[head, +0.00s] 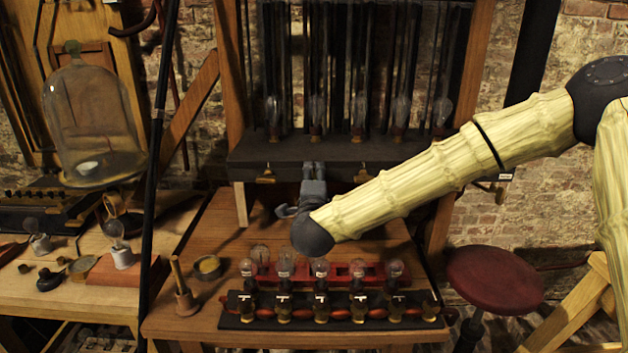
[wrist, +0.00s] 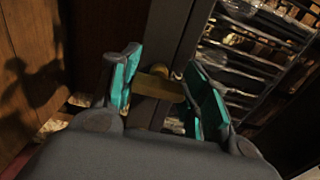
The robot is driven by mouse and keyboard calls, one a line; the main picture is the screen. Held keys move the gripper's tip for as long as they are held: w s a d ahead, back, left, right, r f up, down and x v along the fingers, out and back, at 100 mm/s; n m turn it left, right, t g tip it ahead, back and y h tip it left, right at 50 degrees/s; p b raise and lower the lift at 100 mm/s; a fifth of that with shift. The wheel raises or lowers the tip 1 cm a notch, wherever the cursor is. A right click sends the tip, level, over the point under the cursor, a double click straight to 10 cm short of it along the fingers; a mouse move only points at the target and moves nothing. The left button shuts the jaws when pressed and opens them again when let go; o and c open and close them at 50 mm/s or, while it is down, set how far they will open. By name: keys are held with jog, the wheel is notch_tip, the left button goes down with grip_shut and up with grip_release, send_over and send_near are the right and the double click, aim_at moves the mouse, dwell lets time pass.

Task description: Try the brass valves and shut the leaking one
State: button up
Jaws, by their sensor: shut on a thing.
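A dark beam (head: 245,155) runs below a row of tall glass tubes, with small brass valves along its lower front edge. One brass valve (head: 267,175) shows left of my gripper and another brass valve (head: 362,175) shows to its right. My gripper (head: 314,178) reaches up to the beam between them. In the wrist view my gripper (wrist: 164,88) has its teal pads closed on a brass valve (wrist: 158,86), whose flat handle spans the space between them. The head view hides this valve behind the gripper. I cannot make out a leak.
Below my arm, the wooden table (head: 205,330) bears a red rack (head: 335,275) of glass bulbs and a black strip (head: 262,322) of brass sockets. A glass bell jar (head: 95,120) stands left. A red stool (head: 495,280) stands right.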

dwell(0.3)
jog(key=o, duration=1)
jog(key=shift+s, duration=0.1)
jog(key=s, duration=1.1)
jog(key=shift+s, duration=0.4)
